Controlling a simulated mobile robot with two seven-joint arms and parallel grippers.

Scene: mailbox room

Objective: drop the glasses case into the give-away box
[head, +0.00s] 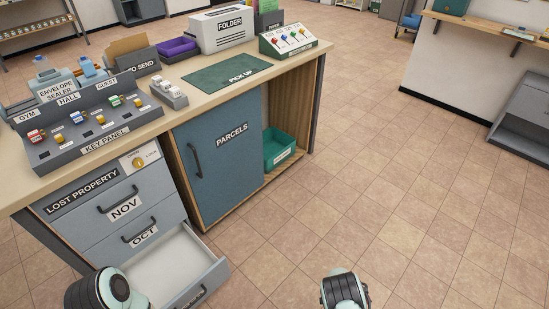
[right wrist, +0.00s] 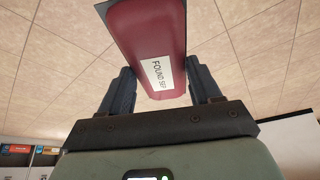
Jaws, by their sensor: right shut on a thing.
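In the right wrist view my right gripper (right wrist: 160,98) is shut on a dark red glasses case (right wrist: 148,35) with a white label reading "FOUND SEP". The case sticks out beyond the fingers, and tiled floor shows behind it. The head view shows neither the case nor the right gripper, only part of my right arm at the bottom edge. A teal open box (head: 271,160) with a small unreadable label stands on the low shelf at the counter's right end. I cannot confirm from its label that it is the give-away box. My left gripper is out of view.
The lowest drawer (head: 209,281) under the "OCT" drawer is pulled open and looks empty where visible. The blue "PARCELS" door (head: 218,155) is shut left of the teal box. The counter holds a key panel (head: 90,122) and a green "PICK UP" mat (head: 226,74). The floor to the right is clear.

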